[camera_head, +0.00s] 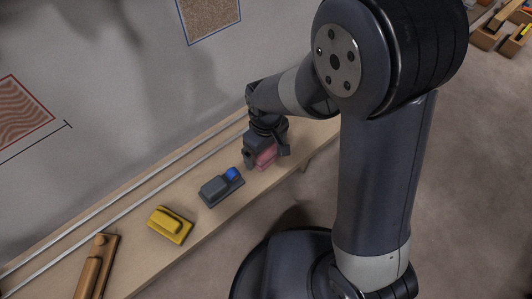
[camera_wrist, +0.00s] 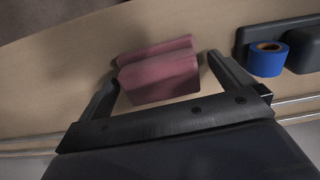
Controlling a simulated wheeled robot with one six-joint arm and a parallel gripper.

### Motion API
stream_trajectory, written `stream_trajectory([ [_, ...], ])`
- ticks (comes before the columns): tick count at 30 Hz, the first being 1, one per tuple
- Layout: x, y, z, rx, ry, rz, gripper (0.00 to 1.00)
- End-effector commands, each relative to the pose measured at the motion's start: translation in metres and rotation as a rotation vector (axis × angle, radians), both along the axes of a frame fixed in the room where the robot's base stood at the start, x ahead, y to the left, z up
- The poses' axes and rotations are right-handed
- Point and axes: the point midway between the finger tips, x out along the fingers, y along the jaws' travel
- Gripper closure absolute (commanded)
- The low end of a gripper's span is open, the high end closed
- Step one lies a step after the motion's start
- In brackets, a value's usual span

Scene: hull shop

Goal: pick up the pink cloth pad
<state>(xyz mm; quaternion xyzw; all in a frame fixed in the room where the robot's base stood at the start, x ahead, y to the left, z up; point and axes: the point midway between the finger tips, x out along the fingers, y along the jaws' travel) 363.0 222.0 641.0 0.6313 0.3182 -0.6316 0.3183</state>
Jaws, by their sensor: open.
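The pink cloth pad (camera_wrist: 162,78) lies on the wooden bench (camera_wrist: 50,75), a thick folded-looking block with a raised upper part. In the head view the pink pad (camera_head: 266,156) is partly hidden by my gripper (camera_head: 268,157), which is over it at the right part of the bench. In the wrist view my gripper (camera_wrist: 160,78) is open, with one finger to the left of the pad and one to the right.
A dark grey block with a blue roll (camera_head: 232,174) is beside the pad. A yellow block (camera_head: 170,225) and a brown wooden tool (camera_head: 97,265) lie farther left along the bench. Metal rails (camera_head: 130,207) run along the bench's wall side. The wall (camera_head: 110,100) rises behind.

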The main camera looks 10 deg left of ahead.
Motion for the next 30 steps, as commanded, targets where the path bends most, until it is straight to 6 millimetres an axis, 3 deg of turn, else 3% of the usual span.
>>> stream_trajectory([
  [9, -0.0001, 0.0, -0.0072, 0.0, 0.0, 0.0, 0.0],
  [24, -0.0001, 0.0001, -0.007, 0.0, 0.0, 0.0, 0.4],
  [30, 0.0, 0.0001, -0.0067, 0.001, -0.001, 0.0, 0.42],
])
